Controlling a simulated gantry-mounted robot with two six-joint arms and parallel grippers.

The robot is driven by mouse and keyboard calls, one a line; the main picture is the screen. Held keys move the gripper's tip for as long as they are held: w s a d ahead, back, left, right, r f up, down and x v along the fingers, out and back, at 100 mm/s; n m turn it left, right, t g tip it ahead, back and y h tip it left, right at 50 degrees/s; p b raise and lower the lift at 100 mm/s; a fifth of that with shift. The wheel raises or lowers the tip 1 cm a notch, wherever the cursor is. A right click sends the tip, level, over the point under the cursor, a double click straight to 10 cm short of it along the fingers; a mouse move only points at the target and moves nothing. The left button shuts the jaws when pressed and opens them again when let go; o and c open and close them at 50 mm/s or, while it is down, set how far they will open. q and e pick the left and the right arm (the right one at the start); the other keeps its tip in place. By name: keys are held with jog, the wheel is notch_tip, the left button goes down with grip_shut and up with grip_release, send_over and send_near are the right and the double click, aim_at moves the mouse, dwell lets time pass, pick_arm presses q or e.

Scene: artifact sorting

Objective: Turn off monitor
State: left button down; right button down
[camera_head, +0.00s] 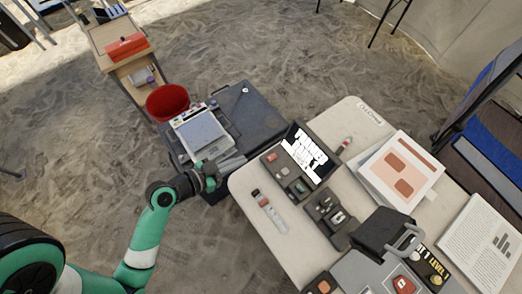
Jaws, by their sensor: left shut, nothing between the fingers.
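A monitor (308,153) with large white block text on a dark screen stands on the pale table at its far left part. The text is lit. My left gripper (240,161) is shut and empty, to the left of the monitor. It is near the left edge of the table, over or beside the dark case there, and apart from the monitor. No power button on the monitor can be made out. My right gripper is not in view.
The pale table (248,184) also holds a clear tube (269,211), dark trays with small parts (327,212), papers (401,172) and a grey case (365,274). A dark case (256,112) with a white-framed device (203,132) stands left. A red bucket (167,102) is behind it.

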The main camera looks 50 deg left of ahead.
pick_arm(q)
jog(key=b, duration=0.2)
send_over(272, 157)
jog(key=s+a, duration=0.1)
jog(key=s, duration=0.3)
notch_tip(272, 157, down, 4)
notch_tip(272, 157, down, 3)
jog(key=shift+w+a+f+b, duration=0.1)
jog(key=shift+w+f+b, duration=0.1)
jog(key=shift+b, duration=1)
jog(key=shift+s+f, duration=0.15)
jog(key=shift+f, duration=0.1)
